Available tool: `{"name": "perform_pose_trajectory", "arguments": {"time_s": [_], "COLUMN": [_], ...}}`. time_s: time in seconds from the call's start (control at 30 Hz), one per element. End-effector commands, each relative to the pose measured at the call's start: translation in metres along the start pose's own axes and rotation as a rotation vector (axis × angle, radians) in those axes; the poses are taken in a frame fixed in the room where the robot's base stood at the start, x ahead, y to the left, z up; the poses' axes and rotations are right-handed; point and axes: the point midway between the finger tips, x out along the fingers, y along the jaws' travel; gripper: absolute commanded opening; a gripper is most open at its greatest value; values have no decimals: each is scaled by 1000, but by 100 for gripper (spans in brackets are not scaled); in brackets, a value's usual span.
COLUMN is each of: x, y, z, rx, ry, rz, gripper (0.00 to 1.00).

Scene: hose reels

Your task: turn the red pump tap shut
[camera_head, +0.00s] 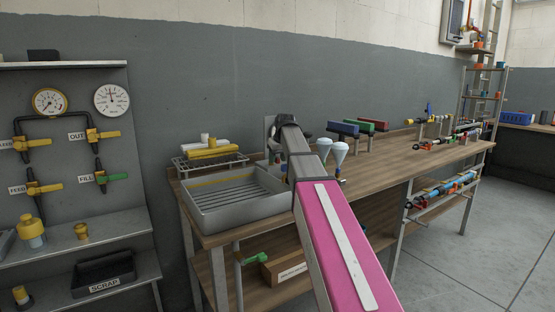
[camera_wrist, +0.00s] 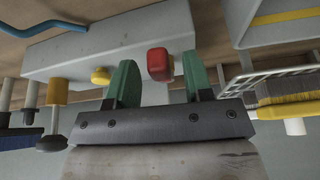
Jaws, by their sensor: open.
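The red pump tap (camera_wrist: 160,65) is a red knob on the side of a light grey housing (camera_wrist: 110,52) in the wrist view. My gripper (camera_wrist: 158,60) is open, its two green fingers spread on either side of the red tap. The tap sits nearer the right finger, with a small gap showing, and the left finger is farther off. I cannot tell how deep the tap is between the fingers. A yellow knob (camera_wrist: 101,76) is just left of the left finger. In the head view my arm hides the tap and my fingertips.
A wire rack with brushes (camera_wrist: 285,100) is close on the right in the wrist view. A metal sink (camera_head: 232,203) and white funnels (camera_head: 338,153) flank my arm on the wooden bench (camera_head: 400,165).

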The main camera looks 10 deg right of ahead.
Motion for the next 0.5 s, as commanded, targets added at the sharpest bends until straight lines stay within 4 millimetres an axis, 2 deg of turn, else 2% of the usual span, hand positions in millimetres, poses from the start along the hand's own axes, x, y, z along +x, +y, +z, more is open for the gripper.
{"name": "perform_pose_trajectory", "arguments": {"time_s": [0.3,0.33,0.47,0.5], "x": [3,3,3,2], "y": [0,0,0,0], "z": [0,0,0,0], "rx": [0,0,0,0], "ry": [0,0,0,0], "rz": [0,0,0,0], "gripper": [47,44,1,0]}}
